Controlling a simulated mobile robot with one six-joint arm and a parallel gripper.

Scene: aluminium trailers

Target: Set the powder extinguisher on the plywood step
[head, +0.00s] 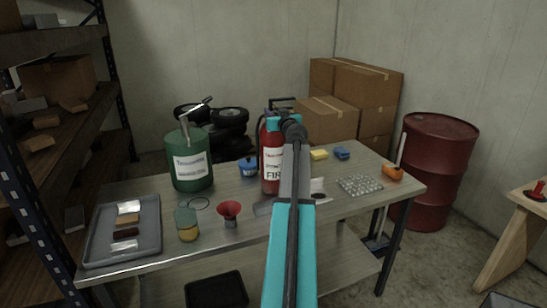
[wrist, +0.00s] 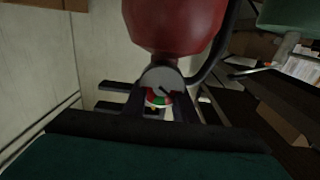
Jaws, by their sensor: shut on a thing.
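The powder extinguisher (head: 271,165), red with a white label, is upright at the middle of the workbench in the head view, partly behind my arm. Its red body (wrist: 175,22) fills the top of the wrist view, with the valve and a round gauge below it and a black hose to the right. My gripper (wrist: 158,108) is shut on the extinguisher at its valve end. I cannot tell whether its base touches the bench. A pale wooden stand (head: 520,212) at the right edge may be the plywood step; it is cut off by the frame.
The workbench (head: 335,222) holds a green canister (head: 189,160), a grey tray (head: 150,243), a red funnel (head: 230,209), a jar (head: 187,224) and an orange item (head: 391,172). A red drum (head: 436,170) stands between bench and stand. A red item (head: 538,190) sits on the stand.

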